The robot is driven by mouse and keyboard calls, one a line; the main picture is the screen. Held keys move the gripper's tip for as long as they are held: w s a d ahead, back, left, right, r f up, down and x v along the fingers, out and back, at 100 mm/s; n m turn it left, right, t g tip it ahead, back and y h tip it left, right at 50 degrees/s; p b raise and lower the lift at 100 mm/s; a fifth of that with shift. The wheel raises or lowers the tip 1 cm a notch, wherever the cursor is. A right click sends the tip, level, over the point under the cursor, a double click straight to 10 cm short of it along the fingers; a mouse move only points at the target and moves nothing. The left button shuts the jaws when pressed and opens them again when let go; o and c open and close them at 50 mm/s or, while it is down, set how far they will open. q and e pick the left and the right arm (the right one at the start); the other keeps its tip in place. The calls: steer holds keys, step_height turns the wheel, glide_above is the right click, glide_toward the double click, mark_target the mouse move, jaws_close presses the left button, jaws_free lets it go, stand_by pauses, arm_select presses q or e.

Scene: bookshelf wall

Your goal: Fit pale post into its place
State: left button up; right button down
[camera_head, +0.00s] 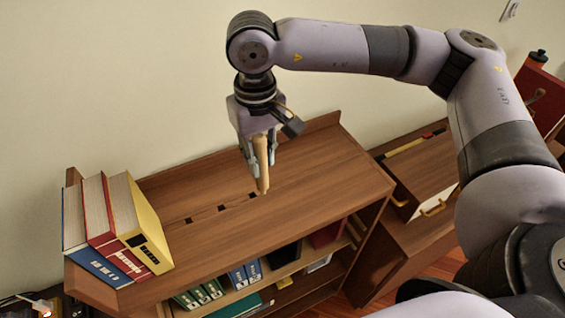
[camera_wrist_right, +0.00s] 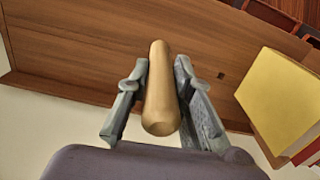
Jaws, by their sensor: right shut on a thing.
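The pale post (camera_head: 262,168) is a light wooden peg held in my right gripper (camera_head: 260,152), pointing down over the brown shelf top (camera_head: 310,180). In the wrist view my right gripper's fingers (camera_wrist_right: 160,95) close on both sides of the pale post (camera_wrist_right: 160,85). Three small dark square holes lie in a row on the shelf top: a left one (camera_head: 188,220), a middle one (camera_head: 222,208) and a right one (camera_head: 252,195). The post's lower tip shows close to the right hole; I cannot tell the gap between them. One hole (camera_wrist_right: 221,75) shows in the wrist view. My left gripper is not in view.
Blue, red and yellow books (camera_head: 115,230) stand at the left end of the shelf top; the yellow one (camera_wrist_right: 280,100) shows in the wrist view. Binders (camera_head: 245,274) fill shelves below. A lower cabinet (camera_head: 420,170) stands at right. The shelf top's right part is clear.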

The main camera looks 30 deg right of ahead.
arm_select(q)
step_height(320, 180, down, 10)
steer(key=b, duration=0.9)
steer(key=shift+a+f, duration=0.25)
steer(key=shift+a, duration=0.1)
arm_select(e)
steer(key=w+a+n, duration=0.1)
steer(key=w+a, duration=0.1)
steer(key=a, duration=0.6)
steer(key=w+a+n, duration=0.1)
steer(key=w+a, duration=0.2)
steer(key=a, duration=0.6)
steer(key=shift+w+a+f+n, duration=0.2)
steer(key=shift+w+a+n, duration=0.1)
steer(key=shift+n, duration=0.1)
steer(key=shift+s, duration=0.1)
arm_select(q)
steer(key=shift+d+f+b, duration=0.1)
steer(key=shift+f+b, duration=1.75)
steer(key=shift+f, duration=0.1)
arm_select(e)
step_height(320, 180, down, 6)
arm_select(q)
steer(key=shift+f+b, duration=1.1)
steer(key=shift+b, duration=0.05)
arm_select(e)
steer(key=shift+f, duration=1.5)
